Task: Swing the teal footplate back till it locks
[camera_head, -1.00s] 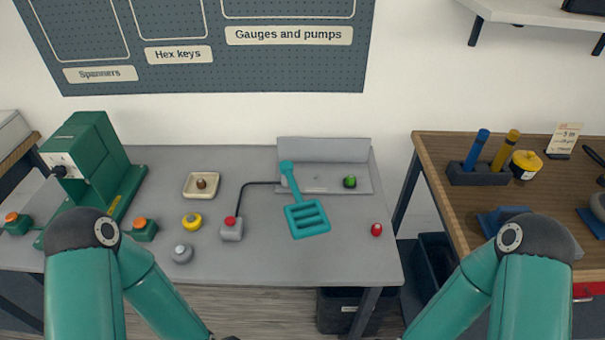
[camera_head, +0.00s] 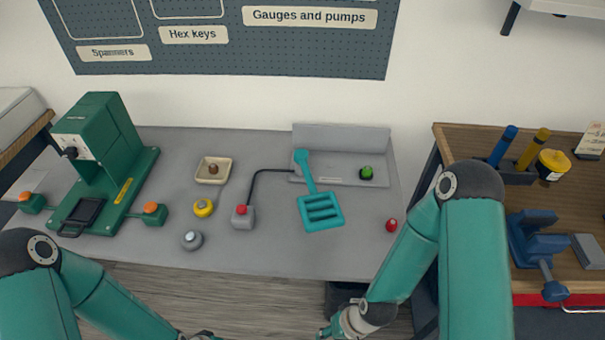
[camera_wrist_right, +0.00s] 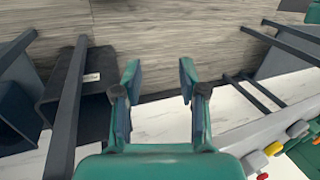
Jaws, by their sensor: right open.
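The teal footplate (camera_head: 321,210), a slotted plate on a narrow arm, extends forward over the grey bench. Its arm runs back to a round end by the grey bracket (camera_head: 340,140) with its upright back wall. My right gripper (camera_head: 329,331) is low at the picture's bottom, in front of the bench and apart from the footplate. The right wrist view shows its two fingers (camera_wrist_right: 159,75) spread, with nothing between them, above the floor. My left gripper (camera_head: 203,335) barely shows at the bottom edge, and its fingers cannot be made out.
On the grey bench (camera_head: 290,255) are a green press (camera_head: 100,150), a tan dish (camera_head: 213,170), a yellow ring (camera_head: 204,207), a grey knob (camera_head: 192,240) and a red-button box (camera_head: 243,216) cabled toward the bracket. A green knob (camera_head: 366,172) and red knob (camera_head: 391,225) are right of the footplate.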

